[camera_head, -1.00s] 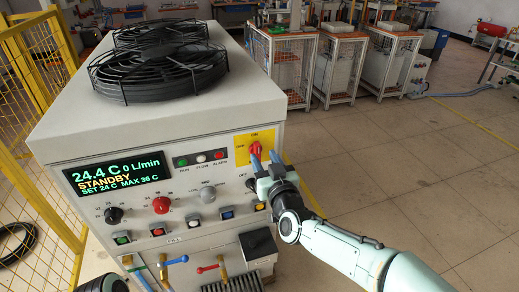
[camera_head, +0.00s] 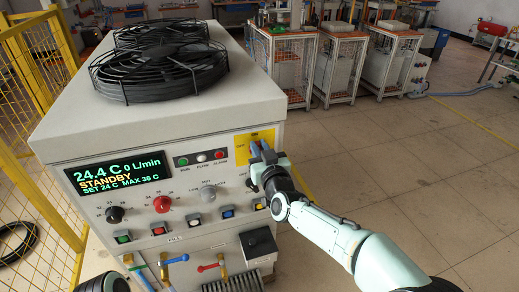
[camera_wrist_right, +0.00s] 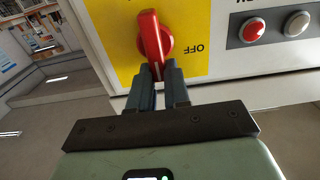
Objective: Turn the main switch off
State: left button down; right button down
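My right gripper (camera_head: 262,148) is at the switch and hides most of the handle in the head view. In the right wrist view its two dark fingers (camera_wrist_right: 162,72) are close together, with the handle's near end between their tips. My left gripper does not show.
The panel has a lit display (camera_head: 118,173) reading STANDBY, indicator lights (camera_head: 201,157), knobs (camera_head: 162,204) and coloured buttons below. Black fans (camera_head: 160,70) lie on top of the cabinet. Yellow fencing (camera_head: 40,90) stands at left.

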jog(key=shift+a+f+n, duration=0.1)
jog(key=shift+f+n, duration=0.1)
jog(key=shift+n, duration=0.1)
jog(key=shift+s+a+f+n+p, duration=0.1)
jog(key=shift+a+f+n+p, duration=0.3)
jog(key=shift+n, duration=1.45)
jog(key=shift+s+a+f+n+p, duration=0.15)
jog(key=shift+n+p, duration=0.5)
jog(key=shift+n, duration=1.15)
jog(key=shift+s+a+f+n+p, duration=0.1)
jog(key=shift+a+f+n+p, duration=0.3)
jog(key=shift+n, duration=1.45)
jog(key=shift+d+r, duration=0.15)
jog(key=c, duration=1.1)
grip_release()
jog(key=shift+w, duration=0.1)
jog(key=shift+r, duration=0.2)
